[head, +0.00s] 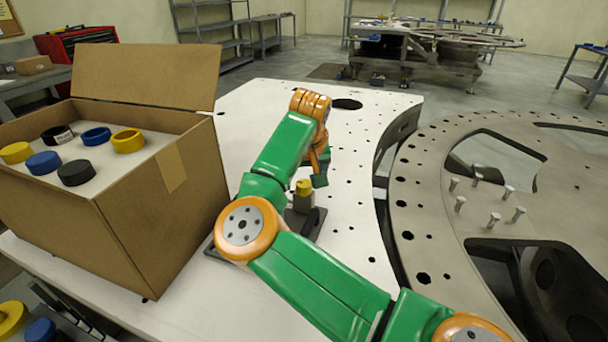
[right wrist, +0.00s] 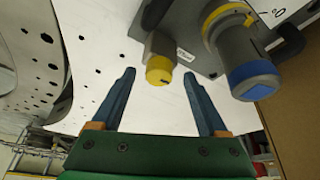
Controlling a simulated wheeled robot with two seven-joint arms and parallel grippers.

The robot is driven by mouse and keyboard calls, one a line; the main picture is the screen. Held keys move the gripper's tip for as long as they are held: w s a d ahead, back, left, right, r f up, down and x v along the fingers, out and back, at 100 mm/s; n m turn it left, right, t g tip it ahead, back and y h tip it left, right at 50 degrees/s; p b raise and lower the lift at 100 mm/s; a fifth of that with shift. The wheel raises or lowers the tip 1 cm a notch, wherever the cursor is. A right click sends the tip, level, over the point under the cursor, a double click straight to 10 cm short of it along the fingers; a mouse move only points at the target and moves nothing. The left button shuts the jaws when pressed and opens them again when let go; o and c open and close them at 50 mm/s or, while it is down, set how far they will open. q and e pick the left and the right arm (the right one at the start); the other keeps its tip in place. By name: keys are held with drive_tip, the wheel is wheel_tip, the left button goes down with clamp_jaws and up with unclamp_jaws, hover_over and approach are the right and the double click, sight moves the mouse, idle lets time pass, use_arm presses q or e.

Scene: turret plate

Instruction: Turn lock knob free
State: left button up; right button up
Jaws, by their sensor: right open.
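The lock knob appears to be the small yellow cap (head: 303,187) on a grey block standing on the white plate. In the right wrist view the yellow knob (right wrist: 159,70) has a dark mark on its face and sits on a grey-brown stem. My right gripper (head: 319,178) hangs just beside it in the head view. In the right wrist view its two blue fingers (right wrist: 160,73) are open, with the knob between and beyond their tips. No contact with the knob shows. My left gripper is out of view.
A grey cylinder with a yellow ring and blue cap (right wrist: 245,62) stands right of the knob in the right wrist view. An open cardboard box (head: 150,225) with several coloured rings is at left. A large round metal plate (head: 430,210) with upright bolts lies right.

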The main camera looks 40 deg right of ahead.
drive_tip(key=shift+w+d+f, duration=0.45)
drive_tip(key=shift+w+f, duration=0.05)
drive_tip(key=shift+f, duration=0.2)
drive_tip(key=shift+s+a+r, duration=0.15)
drive_tip(key=c, duration=0.5)
clamp_jaws()
